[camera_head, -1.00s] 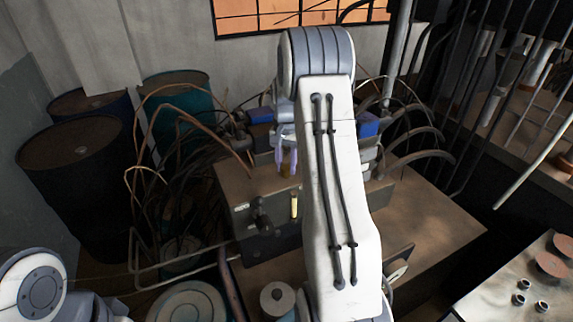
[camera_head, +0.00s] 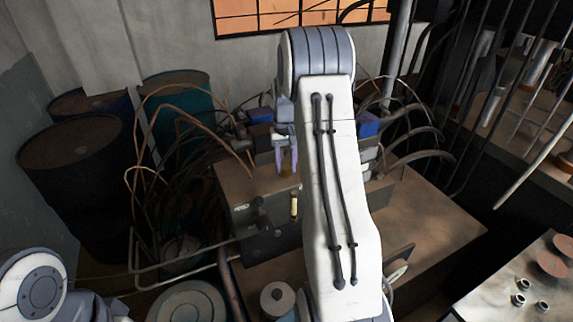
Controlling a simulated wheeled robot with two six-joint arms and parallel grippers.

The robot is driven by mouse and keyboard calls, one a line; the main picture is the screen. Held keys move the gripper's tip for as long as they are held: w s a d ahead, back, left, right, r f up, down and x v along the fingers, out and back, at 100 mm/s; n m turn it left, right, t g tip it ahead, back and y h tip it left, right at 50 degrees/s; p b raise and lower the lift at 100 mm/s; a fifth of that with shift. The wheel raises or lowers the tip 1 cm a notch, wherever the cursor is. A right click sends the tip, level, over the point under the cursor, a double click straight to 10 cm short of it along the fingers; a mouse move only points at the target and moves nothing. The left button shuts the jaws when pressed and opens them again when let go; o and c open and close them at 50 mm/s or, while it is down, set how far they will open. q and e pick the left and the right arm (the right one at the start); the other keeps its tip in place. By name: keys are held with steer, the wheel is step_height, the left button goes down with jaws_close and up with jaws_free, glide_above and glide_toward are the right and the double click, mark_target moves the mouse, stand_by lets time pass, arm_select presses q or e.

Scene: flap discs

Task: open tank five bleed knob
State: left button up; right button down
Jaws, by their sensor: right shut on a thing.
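My right gripper (camera_head: 286,160) points down over the top of the brown tank unit, left of my white right arm. Its two pale fingers are shut on a small brass-coloured knob (camera_head: 286,171). The tank unit (camera_head: 235,188) has a front face with a pale label, a dark handle (camera_head: 260,213) and a yellow sight tube (camera_head: 294,204). My right arm hides much of the unit's right part. Only links of my left arm show at the lower left; its gripper is out of view.
Blue parts (camera_head: 367,124) and many bent hoses crowd behind the unit. Dark drums (camera_head: 75,150) stand at the left. A bench (camera_head: 520,290) with discs and small rings is at the lower right. The brown surface (camera_head: 430,225) right of my arm is mostly clear.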

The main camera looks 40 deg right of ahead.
mark_target(286, 167)
stand_by(0.3)
steer(key=c, duration=0.5)
jaws_free()
step_height(286, 167, up, 10)
steer(key=b, duration=0.2)
steer(key=shift+r+b, duration=0.25)
steer(key=shift+b, duration=0.15)
steer(key=shift+a, duration=0.1)
